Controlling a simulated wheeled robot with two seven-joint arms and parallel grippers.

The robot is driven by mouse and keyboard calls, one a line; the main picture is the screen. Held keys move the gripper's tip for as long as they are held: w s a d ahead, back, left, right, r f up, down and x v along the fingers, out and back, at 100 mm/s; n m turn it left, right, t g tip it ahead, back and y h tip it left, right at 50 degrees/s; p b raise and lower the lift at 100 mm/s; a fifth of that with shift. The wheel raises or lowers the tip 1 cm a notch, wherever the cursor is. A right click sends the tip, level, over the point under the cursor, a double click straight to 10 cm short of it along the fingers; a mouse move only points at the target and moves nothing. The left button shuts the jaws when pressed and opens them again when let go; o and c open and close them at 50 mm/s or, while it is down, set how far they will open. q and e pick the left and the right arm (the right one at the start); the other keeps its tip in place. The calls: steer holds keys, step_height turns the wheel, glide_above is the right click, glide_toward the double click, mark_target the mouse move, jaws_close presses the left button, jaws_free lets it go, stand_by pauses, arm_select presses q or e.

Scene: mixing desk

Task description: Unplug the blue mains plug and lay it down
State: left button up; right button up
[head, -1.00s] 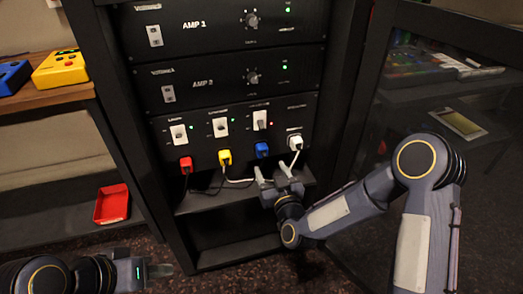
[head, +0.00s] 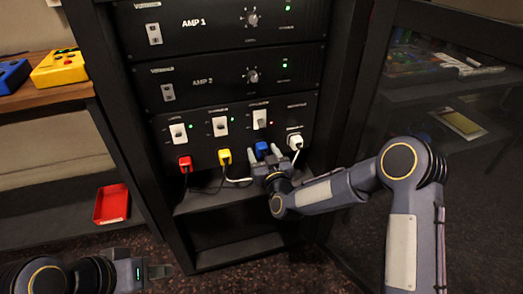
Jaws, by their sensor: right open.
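The blue mains plug (head: 262,148) sits in the power panel (head: 207,148) in the rack, between the yellow plug (head: 225,157) and the white plug (head: 295,142). My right gripper (head: 264,157) is open, just below and in front of the blue plug, with a finger toward each side of it. Whether the fingers touch the plug I cannot tell. The lower part of the blue plug and its cable are hidden by the gripper. My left gripper (head: 160,271) is low at the left, away from the rack panel; its finger gap is not clear.
A red plug (head: 185,164) is at the panel's left, with dark cables hanging below. A shelf (head: 215,198) lies under the panel with bare room at its left. Two amps stand above. A red tray (head: 111,204) is at the left. An open glass door (head: 450,130) is at the right.

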stand_by(0.4)
steer(key=shift+b, duration=0.4)
steer(key=shift+b, duration=0.35)
stand_by(0.4)
jaws_close()
stand_by(0.4)
steer(key=shift+s, duration=0.1)
steer(key=shift+b+v, duration=0.65)
steer(key=shift+v, duration=2.25)
